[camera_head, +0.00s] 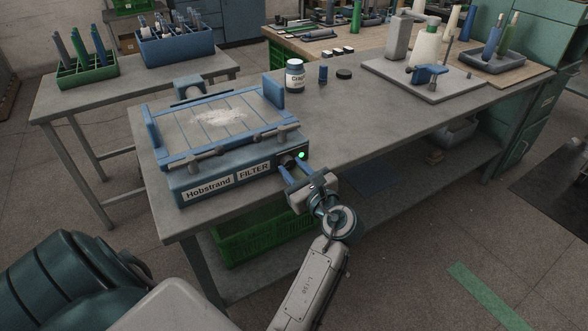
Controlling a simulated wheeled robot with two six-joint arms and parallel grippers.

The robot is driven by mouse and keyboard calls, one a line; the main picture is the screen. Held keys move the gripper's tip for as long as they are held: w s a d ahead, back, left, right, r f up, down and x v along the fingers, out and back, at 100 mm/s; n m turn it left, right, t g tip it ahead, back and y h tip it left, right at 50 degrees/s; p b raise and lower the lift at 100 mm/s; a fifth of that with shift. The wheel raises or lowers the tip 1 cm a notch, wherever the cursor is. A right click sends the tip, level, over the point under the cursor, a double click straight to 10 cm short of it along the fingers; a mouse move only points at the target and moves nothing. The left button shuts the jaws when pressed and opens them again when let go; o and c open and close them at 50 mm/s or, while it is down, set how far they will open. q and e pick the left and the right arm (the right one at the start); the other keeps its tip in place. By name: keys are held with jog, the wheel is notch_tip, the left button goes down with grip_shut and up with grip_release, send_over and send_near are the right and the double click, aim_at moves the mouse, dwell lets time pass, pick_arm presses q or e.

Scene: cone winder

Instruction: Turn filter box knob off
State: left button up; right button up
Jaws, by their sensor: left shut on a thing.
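The blue filter box (222,188), labelled "Hobstrand FILTER", sits at the front left of the grey workbench. A small green light (301,155) glows at the right end of its front face. My left gripper (293,167) reaches up to that end of the front face, just below and left of the light. Its two blue fingers are shut on the filter box knob, which is mostly hidden between the fingertips. The knob's exact angle cannot be told. My right gripper is not in view.
A grey plate (399,88) carries a blue clamp at right. A green crate (240,240) is under the bench. The bench middle is clear.

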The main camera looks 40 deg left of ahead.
pick_arm(q)
jog(key=shift+r+n+p, duration=0.1)
jog(key=shift+n+p, duration=0.25)
jog(key=shift+n, duration=2.35)
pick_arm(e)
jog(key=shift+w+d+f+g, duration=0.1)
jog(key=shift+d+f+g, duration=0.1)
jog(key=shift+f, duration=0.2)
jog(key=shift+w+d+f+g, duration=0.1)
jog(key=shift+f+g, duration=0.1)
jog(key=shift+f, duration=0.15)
pick_arm(q)
jog(key=o, duration=1)
jog(key=shift+c, duration=0.2)
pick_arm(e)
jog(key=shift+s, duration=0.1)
